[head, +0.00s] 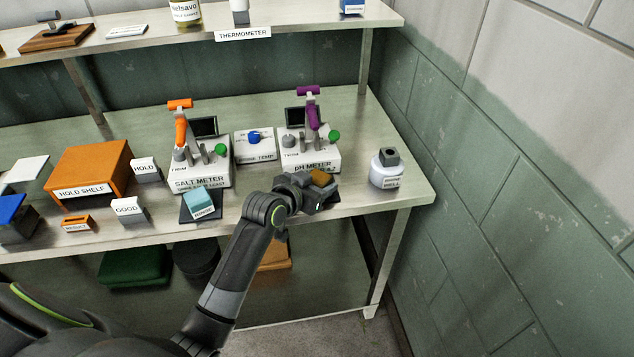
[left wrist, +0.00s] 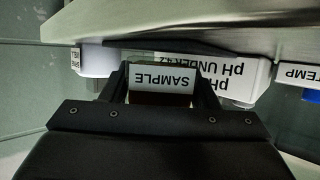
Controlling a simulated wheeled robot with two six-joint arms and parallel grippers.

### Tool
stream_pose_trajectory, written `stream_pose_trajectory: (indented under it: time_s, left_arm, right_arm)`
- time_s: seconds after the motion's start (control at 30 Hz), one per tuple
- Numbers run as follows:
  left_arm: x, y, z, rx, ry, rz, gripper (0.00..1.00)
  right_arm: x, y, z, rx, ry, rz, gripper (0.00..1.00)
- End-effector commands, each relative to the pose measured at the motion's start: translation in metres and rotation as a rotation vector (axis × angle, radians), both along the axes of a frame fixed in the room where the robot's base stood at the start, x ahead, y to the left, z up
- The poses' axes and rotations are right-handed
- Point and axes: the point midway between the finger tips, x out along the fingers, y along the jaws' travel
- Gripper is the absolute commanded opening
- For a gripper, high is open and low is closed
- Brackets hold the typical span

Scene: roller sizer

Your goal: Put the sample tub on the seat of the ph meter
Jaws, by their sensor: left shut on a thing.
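The sample tub, with an amber-brown top (head: 321,177), is in my left gripper (head: 318,190), at the shelf's front edge just in front of the pH meter (head: 320,163). In the left wrist view, the tub's white SAMPLE label (left wrist: 162,78) shows upside down between the two fingers (left wrist: 162,95), which are shut on it. The pH meter (left wrist: 235,80) is behind the tub there. The meter has a purple lever, a dark screen and a green knob. My gripper hides part of the meter's front. The meter's seat is hard to make out. My right gripper is not in view.
The salt meter (head: 200,178) with an orange lever stands left, with a small TEMP unit (head: 254,148) between the meters. A teal block (head: 203,201) sits on a dark mat. A white jar (head: 388,172) stands right, near the wall. An upper shelf (head: 300,25) runs behind.

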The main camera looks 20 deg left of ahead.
Motion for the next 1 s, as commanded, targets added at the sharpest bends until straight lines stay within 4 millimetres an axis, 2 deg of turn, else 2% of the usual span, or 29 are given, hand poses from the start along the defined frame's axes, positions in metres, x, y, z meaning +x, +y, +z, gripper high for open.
stream_pose_trajectory:
  time_s: [0.4,0.43,0.57,0.9,1.0]
  left_arm:
    - [-0.0002,0.0001,-0.0067,-0.001,-0.001,0.000,0.29]
    - [-0.0002,0.0002,-0.0061,0.000,-0.001,0.000,0.58]
    - [-0.0003,0.0002,-0.0059,0.000,0.000,0.000,0.75]
    - [-0.0002,0.0003,-0.0022,0.000,-0.001,0.000,0.76]
    - [-0.0062,0.0020,-0.0006,0.001,-0.001,0.001,0.76]
  right_arm:
    - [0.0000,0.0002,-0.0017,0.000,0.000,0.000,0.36]
    - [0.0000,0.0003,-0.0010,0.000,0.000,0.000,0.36]
    - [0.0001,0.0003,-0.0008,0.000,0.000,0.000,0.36]
    - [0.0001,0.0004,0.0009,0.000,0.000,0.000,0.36]
    - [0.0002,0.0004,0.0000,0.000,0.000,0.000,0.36]
